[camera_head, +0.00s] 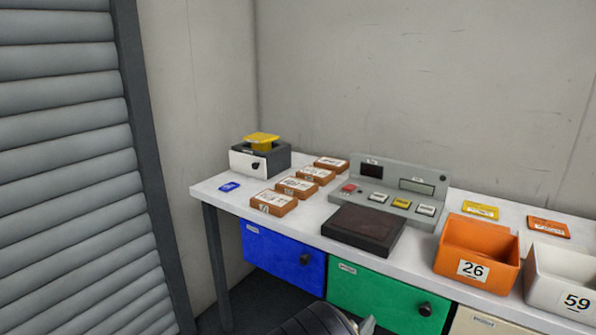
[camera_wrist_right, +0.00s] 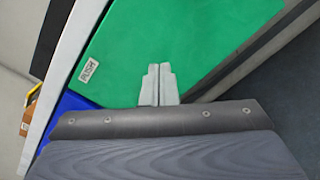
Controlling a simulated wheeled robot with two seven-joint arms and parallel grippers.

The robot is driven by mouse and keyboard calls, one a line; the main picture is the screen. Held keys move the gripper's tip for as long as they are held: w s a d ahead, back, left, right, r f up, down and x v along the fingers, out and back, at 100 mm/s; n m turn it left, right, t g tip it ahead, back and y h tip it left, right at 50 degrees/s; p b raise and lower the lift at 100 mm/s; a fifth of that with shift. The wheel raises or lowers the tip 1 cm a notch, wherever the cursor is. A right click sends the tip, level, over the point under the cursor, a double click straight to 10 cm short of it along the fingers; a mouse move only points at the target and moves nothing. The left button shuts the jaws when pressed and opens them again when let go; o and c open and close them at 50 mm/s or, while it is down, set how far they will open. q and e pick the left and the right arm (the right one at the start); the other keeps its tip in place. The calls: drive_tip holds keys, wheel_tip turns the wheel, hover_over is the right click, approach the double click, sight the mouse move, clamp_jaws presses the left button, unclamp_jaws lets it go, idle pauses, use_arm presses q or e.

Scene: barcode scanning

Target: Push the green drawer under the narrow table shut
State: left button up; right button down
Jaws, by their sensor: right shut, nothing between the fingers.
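The green drawer (camera_head: 380,296) sits under the narrow white table (camera_head: 290,228), right of a blue drawer. It has a dark round knob (camera_head: 425,309) at its right and a small label at its upper left. I cannot tell how far its front stands out. In the right wrist view its green front (camera_wrist_right: 150,40) fills the middle, with a "PUSH" label. My right gripper (camera_head: 364,326) is low in front of the drawer, mostly cut off by the bottom edge. Its fingers (camera_wrist_right: 160,70) are shut and empty, pointing at the green front; contact cannot be told. My left gripper is out of view.
The blue drawer (camera_head: 283,257) is left of the green one; a cream drawer (camera_head: 485,322) is right. On the table are a scanner (camera_head: 261,160), several brown boxes (camera_head: 273,202), a console (camera_head: 400,190), an orange bin (camera_head: 478,250) and a white bin (camera_head: 562,280). A grey shutter stands left.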

drive_tip(key=v, duration=0.7)
